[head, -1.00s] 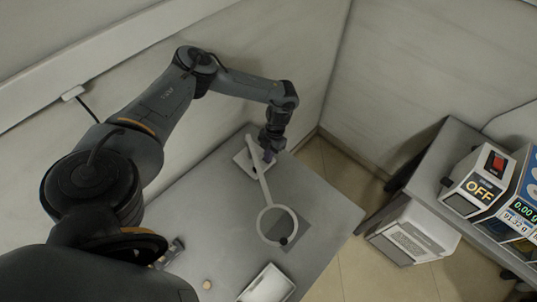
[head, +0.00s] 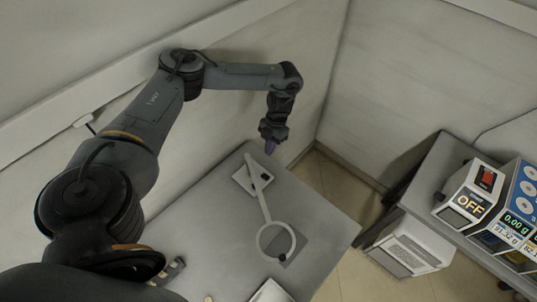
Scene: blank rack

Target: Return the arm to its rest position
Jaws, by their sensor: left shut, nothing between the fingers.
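My left gripper (head: 270,146) hangs at the end of my left arm, above the far right edge of the grey table (head: 208,232). My right gripper is not in view.
A second table (head: 437,165) at the right carries a device reading OFF (head: 469,204) and a blue scale reading 0.00 g (head: 517,222). A white box (head: 409,250) stands on the floor beside it. A pale tray (head: 270,292) lies at the front table edge. Walls close in behind.

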